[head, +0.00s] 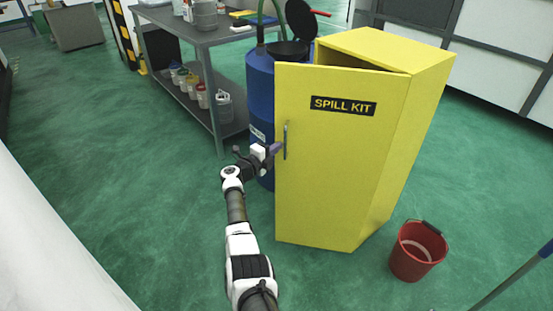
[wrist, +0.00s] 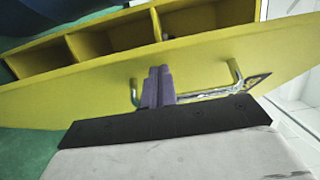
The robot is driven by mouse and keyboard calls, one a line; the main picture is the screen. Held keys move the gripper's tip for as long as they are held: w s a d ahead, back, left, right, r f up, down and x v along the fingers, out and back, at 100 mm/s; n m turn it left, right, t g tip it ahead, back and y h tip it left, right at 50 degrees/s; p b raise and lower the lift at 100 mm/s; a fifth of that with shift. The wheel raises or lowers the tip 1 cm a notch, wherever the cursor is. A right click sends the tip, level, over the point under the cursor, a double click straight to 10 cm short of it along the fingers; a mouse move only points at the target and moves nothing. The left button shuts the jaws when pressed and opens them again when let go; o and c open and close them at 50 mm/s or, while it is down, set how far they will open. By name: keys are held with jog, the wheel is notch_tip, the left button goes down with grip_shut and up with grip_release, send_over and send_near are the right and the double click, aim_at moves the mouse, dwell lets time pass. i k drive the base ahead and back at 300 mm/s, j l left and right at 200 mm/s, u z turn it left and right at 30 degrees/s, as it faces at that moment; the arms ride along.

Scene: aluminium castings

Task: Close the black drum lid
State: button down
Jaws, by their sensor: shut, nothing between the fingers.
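The blue drum (head: 260,85) stands behind the yellow cabinet, which hides much of it. Its black lid (head: 299,18) is tilted up, open, above the black top (head: 288,49) of the drum. My gripper (head: 276,148) is in front of the cabinet door, close to its metal handle (head: 285,141), well below the lid. In the wrist view the purple fingers (wrist: 157,88) are together and empty, beside the handle (wrist: 205,94). I cannot tell whether they touch it. The lid does not show in the wrist view.
The yellow spill kit cabinet (head: 385,170) has its door ajar; its shelves (wrist: 110,38) show in the wrist view. A red bucket (head: 417,250) stands right of it. A grey workbench (head: 205,38) with cans stands left of the drum. The green floor at left is clear.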

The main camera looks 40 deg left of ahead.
aim_at(302, 20)
jog(key=i+j, duration=0.1)
jog(key=i, duration=0.35)
jog(key=i+j, duration=0.1)
jog(key=i, duration=0.35)
jog(key=k+j, duration=0.1)
jog(key=j, duration=0.15)
jog(key=k+j, duration=0.1)
jog(key=j, duration=0.15)
jog(key=u, duration=0.05)
